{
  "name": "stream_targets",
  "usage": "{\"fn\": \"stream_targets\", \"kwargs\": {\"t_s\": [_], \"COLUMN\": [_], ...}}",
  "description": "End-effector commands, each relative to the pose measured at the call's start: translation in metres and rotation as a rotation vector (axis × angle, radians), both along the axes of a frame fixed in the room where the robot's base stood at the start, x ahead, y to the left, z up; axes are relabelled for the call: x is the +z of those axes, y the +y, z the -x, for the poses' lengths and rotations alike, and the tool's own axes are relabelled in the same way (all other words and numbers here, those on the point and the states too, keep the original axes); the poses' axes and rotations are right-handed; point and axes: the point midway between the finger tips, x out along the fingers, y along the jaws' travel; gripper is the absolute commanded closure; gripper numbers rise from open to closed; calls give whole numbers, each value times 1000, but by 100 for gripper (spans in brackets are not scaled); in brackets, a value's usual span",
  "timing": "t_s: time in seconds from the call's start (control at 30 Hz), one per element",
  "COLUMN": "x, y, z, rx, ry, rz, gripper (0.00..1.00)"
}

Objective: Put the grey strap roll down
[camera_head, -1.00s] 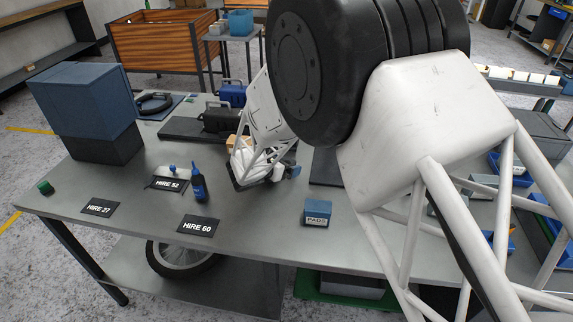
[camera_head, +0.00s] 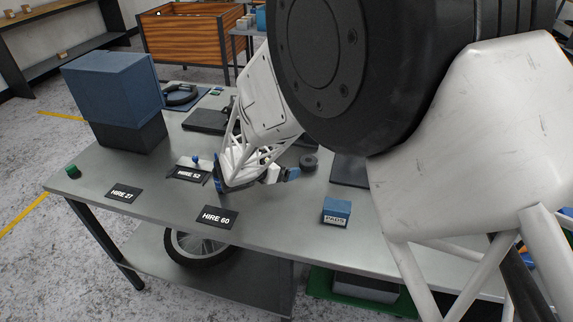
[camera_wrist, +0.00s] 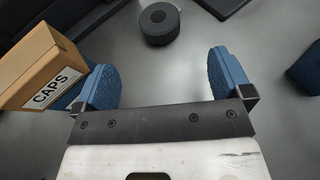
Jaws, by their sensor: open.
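The grey strap roll (camera_wrist: 160,22) is a dark round roll with a hole in its middle. It sits flat on the metal bench beyond my fingertips in the wrist view. In the head view the roll (camera_head: 310,162) is just right of my gripper (camera_head: 290,174). In the wrist view my gripper (camera_wrist: 164,75) is open, its two blue-padded fingers wide apart with only bare bench between them. The roll is apart from both fingers.
A cardboard CAPS box (camera_wrist: 48,72) is close beside the left finger; I cannot tell whether they touch. A PADS box (camera_head: 337,209) stands front right. HIRE 60 (camera_head: 214,217) and HIRE 27 (camera_head: 123,194) plates lie along the front.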

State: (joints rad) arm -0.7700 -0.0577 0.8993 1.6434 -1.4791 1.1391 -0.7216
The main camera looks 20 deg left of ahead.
Motion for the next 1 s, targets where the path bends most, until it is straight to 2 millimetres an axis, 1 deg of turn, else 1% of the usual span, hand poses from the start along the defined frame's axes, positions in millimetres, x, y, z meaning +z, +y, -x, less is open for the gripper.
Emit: {"fn": "stream_targets", "kwargs": {"t_s": [0.8,0.93,1.0], "x": [0,5,11], "y": [0,-6,-15], "z": [0,0,-1], "rx": [-1,-18,-44], "ry": [1,-1,-1], "rz": [-1,-15,-35], "gripper": [3,3,3]}}
